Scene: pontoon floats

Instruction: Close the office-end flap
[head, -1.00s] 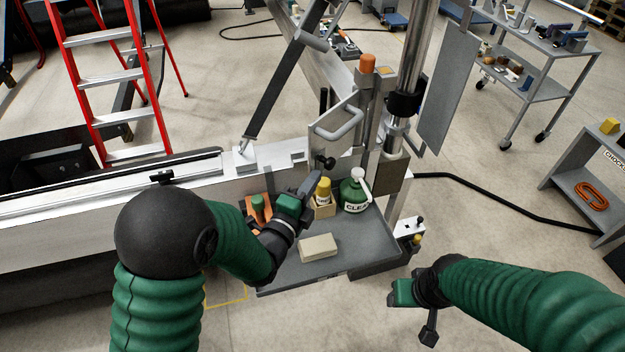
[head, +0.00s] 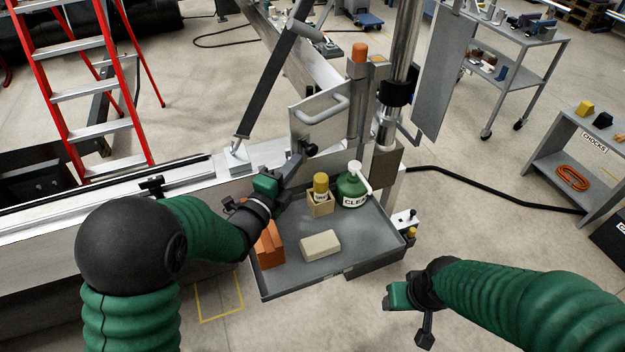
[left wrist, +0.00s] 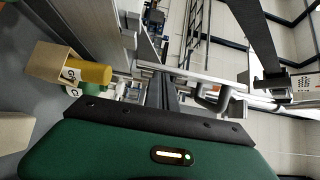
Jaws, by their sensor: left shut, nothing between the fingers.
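A grey flap panel (head: 318,122) with a bar handle (head: 325,112) and a dark knob (head: 309,146) stands upright beside the orange-topped post. Another tall grey panel (head: 444,75) hangs right of the column; I cannot tell which is the office-end one. My left gripper (head: 298,158) is shut and empty, just left of the knob at the panel's lower edge; whether it touches is unclear. In the left wrist view its green body (left wrist: 150,150) hides much of the foreground. My right gripper (head: 392,296) is low in front, right of the tray; its fingers are unclear.
A grey tray (head: 285,282) holds a beige block (head: 320,246), an orange block (head: 268,245), a yellow-capped bottle (head: 320,186) in a box and a green bottle (head: 351,188). A red ladder (head: 92,95) stands left. A black cable (head: 470,190) crosses the floor right.

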